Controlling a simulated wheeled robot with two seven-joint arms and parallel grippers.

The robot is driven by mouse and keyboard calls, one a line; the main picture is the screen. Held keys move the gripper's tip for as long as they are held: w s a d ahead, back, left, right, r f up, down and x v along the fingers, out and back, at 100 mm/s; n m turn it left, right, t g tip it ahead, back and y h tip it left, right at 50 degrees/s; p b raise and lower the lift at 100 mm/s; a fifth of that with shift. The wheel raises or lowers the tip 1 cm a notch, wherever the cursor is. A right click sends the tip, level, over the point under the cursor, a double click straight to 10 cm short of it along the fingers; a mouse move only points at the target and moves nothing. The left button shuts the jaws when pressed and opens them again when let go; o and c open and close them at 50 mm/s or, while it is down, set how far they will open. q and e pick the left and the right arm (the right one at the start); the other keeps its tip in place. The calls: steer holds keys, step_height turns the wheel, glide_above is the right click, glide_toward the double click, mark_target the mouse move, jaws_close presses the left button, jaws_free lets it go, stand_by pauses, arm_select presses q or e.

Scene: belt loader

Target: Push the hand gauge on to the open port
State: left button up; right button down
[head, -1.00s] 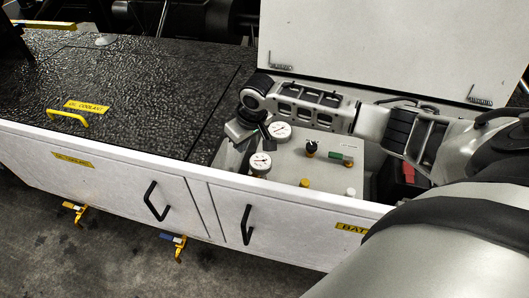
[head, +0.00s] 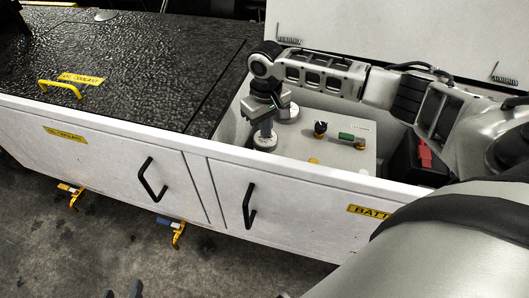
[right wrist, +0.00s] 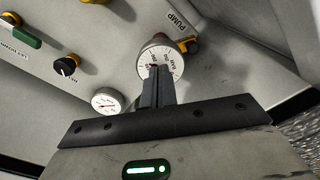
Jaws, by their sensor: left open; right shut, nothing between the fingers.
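The gauge under my right gripper has a round white dial; it shows at the front left of the grey panel in the head view (head: 265,142). It shows larger in the right wrist view (right wrist: 160,62), with a reddish part behind its rim. My right gripper (head: 264,126) is shut with nothing held, pointing down over this gauge. Its fingertips overlap the dial in the right wrist view; touching cannot be told. A second gauge (head: 288,113) sits behind and right; it also shows in the right wrist view (right wrist: 106,101). I cannot make out the open port. My left gripper (head: 123,291) is open at the bottom edge.
The grey panel (head: 345,152) carries a black knob (head: 320,128), a green switch (head: 346,137) and yellow caps. The white cabinet front (head: 205,165) borders it, and the raised white lid (head: 380,30) stands behind. A black textured deck (head: 120,75) lies left.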

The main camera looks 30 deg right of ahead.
arm_select(q)
steer(key=shift+r, duration=0.25)
arm_select(e)
steer(key=shift+f, duration=0.25)
stand_by(0.5)
step_height(320, 180, up, 3)
steer(key=p, duration=0.5)
steer(key=shift+w+r, duration=0.1)
steer(key=shift+r, duration=0.6)
arm_select(q)
steer(key=shift+s+a+r+m+g+y+p, duration=0.2)
steer(key=shift+a+r+p, duration=0.1)
steer(key=shift+r, duration=0.1)
steer(key=shift+s+a+r+m+g+y+p, duration=0.15)
steer(key=shift+r+y+p, duration=0.1)
steer(key=shift+r, duration=0.15)
arm_select(e)
step_height(320, 180, up, 14)
steer(key=shift+r, duration=0.2)
arm_select(q)
steer(key=shift+w, duration=0.1)
